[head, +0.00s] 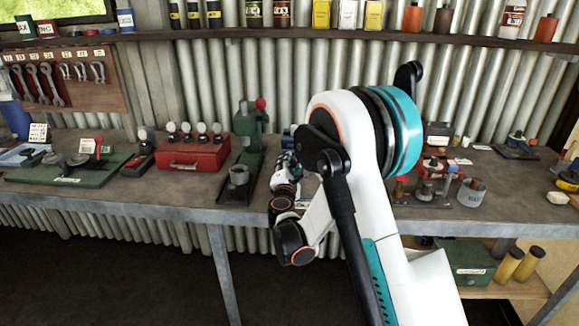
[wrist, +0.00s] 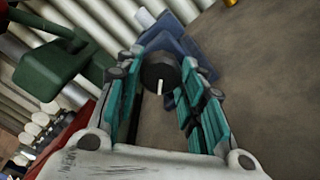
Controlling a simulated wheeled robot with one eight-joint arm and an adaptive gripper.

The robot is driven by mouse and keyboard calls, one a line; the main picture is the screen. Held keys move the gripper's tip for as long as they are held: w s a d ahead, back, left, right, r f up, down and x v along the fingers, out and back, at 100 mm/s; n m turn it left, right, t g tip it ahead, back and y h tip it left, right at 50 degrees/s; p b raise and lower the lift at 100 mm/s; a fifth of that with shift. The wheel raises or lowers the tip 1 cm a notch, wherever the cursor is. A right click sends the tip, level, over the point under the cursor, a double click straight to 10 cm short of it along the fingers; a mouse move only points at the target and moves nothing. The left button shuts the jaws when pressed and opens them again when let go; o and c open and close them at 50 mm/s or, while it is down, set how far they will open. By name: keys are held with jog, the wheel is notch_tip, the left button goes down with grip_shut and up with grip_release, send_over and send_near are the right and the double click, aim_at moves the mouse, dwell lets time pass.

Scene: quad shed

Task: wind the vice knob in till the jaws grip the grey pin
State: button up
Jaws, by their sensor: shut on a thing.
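The vice (wrist: 182,45) is a blue body on the grey bench in the wrist view. A small part of it (head: 288,132) shows behind my arm in the head view. The vice knob (wrist: 157,72) is black and round, with a white mark pointing towards my wrist. My gripper (wrist: 161,76) has its teal-padded fingers on either side of the knob and is shut on it. In the head view my gripper (head: 286,165) is low over the bench, partly hidden by my arm. A pale spot lies beyond the vice; I cannot tell whether it is the grey pin. The jaw gap is hidden.
A green press (head: 247,150) with a red ball handle stands just left of my gripper. It also shows at the left of the wrist view (wrist: 45,70). A red case (head: 190,155) is further left. Tins and small parts (head: 472,192) lie to the right.

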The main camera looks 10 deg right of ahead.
jog(key=shift+m, duration=1)
jog(key=o, duration=1.1)
jog(key=shift+c, duration=0.2)
jog(key=v, duration=1.2)
